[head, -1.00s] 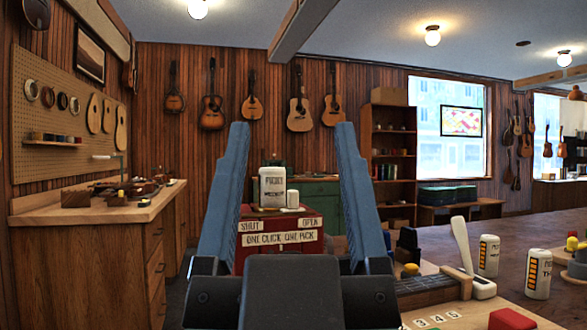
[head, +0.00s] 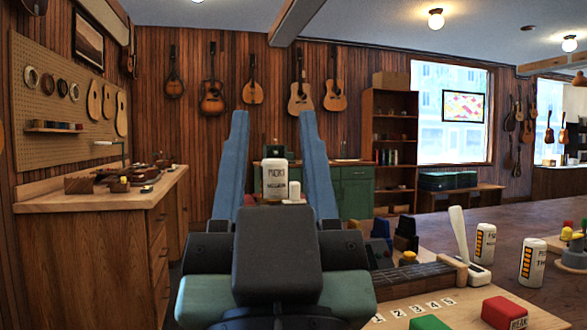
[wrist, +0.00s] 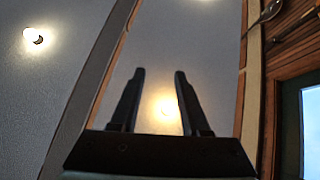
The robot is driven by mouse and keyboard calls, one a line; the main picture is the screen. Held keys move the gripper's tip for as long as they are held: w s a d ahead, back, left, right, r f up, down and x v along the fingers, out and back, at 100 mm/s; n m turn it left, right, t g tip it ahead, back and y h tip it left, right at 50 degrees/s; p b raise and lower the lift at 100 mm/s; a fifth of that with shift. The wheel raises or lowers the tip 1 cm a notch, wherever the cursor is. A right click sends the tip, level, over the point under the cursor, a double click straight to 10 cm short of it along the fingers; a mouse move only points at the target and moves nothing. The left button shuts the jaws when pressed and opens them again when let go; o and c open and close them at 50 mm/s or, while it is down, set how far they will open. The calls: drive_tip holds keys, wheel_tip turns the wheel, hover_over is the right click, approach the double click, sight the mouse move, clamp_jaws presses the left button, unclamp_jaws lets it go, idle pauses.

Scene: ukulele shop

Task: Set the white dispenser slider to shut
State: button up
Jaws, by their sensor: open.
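My gripper (head: 273,116) points upward in the head view, its two blue fingers apart and nothing between them. Behind it, framed between the fingers, stands a white dispenser jar (head: 274,181) with black lettering. A small white block (head: 294,190) sits just right of the jar; it may be the slider, but I cannot tell for sure. The red base with the SHUT and OPEN labels is now hidden behind my gripper. In the wrist view, the open fingers (wrist: 160,74) show against the ceiling, with no dispenser in sight.
A wooden workbench (head: 95,195) stands at left. A counter (head: 425,230) at right holds a white lever (head: 460,238), two white canisters (head: 485,244) and a red block (head: 504,312). A green cabinet (head: 357,188) stands behind.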

drive_tip(key=w+a+r+n+g+y+p, duration=0.2)
drive_tip(key=w+a+r+g+p, duration=0.2)
drive_tip(key=w+g+p, duration=0.45)
drive_tip(key=w+a+r+n+g+y+p, duration=0.2)
drive_tip(key=w+a+r+g+p, duration=0.3)
drive_tip(key=p, duration=0.7)
drive_tip(key=m+g+h+p, duration=0.2)
drive_tip(key=g+h+p, duration=0.3)
drive_tip(key=g+p, duration=0.6)
approach(296, 183)
drive_tip(key=f, duration=0.3)
drive_tip(key=w+f+t, duration=0.1)
drive_tip(key=f, duration=0.2)
drive_tip(key=f+t+p, duration=0.1)
drive_tip(key=f, duration=0.1)
drive_tip(key=shift+w+a+f, duration=0.3)
drive_tip(key=shift+a+f, duration=0.05)
drive_tip(key=shift+f, duration=0.05)
clamp_jaws()
drive_tip(key=shift+r+t, duration=0.1)
drive_tip(key=shift+t, duration=0.15)
